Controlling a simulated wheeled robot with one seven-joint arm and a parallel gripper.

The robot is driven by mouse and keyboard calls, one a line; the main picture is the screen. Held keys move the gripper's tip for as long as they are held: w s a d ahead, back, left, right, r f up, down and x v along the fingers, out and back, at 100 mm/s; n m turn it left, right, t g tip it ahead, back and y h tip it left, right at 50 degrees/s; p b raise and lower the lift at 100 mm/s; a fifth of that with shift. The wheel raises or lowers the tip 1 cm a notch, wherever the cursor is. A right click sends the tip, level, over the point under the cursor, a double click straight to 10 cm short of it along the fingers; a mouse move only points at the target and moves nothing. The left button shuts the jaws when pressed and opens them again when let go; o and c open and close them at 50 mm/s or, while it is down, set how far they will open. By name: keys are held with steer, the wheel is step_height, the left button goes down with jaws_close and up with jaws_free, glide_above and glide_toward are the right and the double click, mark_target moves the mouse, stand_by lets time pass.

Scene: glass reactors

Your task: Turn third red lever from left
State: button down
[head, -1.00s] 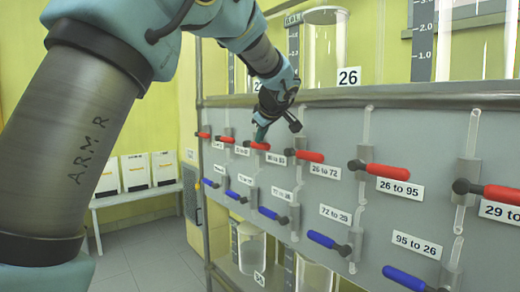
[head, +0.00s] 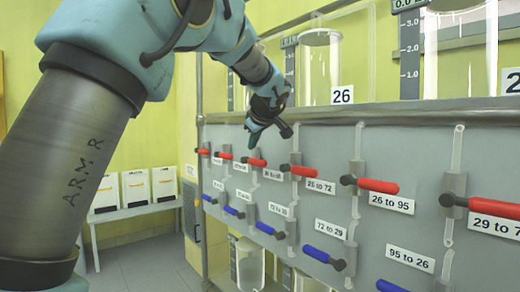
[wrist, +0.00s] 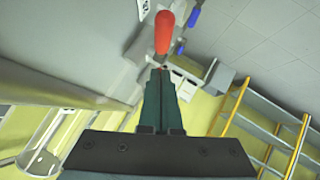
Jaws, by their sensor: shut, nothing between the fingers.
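The third red lever from the left (head: 257,162) sits on the grey panel, its handle pointing right and roughly level. My gripper (head: 253,140) is just above and in front of it in the head view, with a small gap in the picture. In the wrist view the closed dark green fingers (wrist: 162,75) point at the near end of a red lever handle (wrist: 164,32). I cannot tell for sure which lever this is, or whether the tips touch it. The gripper is shut and empty.
Other red levers flank it, such as the fourth (head: 310,171) and the second (head: 225,156). Blue levers (head: 270,229) run below. A shelf edge with glass vessels (head: 320,65) lies above. A white bench (head: 140,210) stands back left.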

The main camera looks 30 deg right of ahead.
steer(key=b+v, duration=0.3)
steer(key=v, duration=0.7)
steer(key=w+a+f+m+g+y+p, duration=0.1)
steer(key=w+a+f+m+g+p, duration=0.15)
steer(key=a+f, duration=0.6)
steer(key=w+a+f+m+g+y+p, duration=0.1)
steer(key=w+a+f+g+p, duration=0.15)
steer(key=a+f, duration=0.6)
steer(key=s+a+f+g+p, duration=0.1)
steer(key=s+a+f, duration=0.2)
steer(key=s+a, duration=0.2)
steer(key=s+a+f+m+g+p, duration=0.1)
steer(key=s+a+f, duration=0.3)
steer(key=a, duration=0.7)
steer(key=s+a+f+m+g+p, duration=0.1)
steer(key=s+a+f+p, duration=0.2)
steer(key=s+a, duration=0.4)
steer(key=shift+a+f+g, duration=0.35)
steer(key=shift+a+g, duration=0.05)
steer(key=shift+a, duration=0.25)
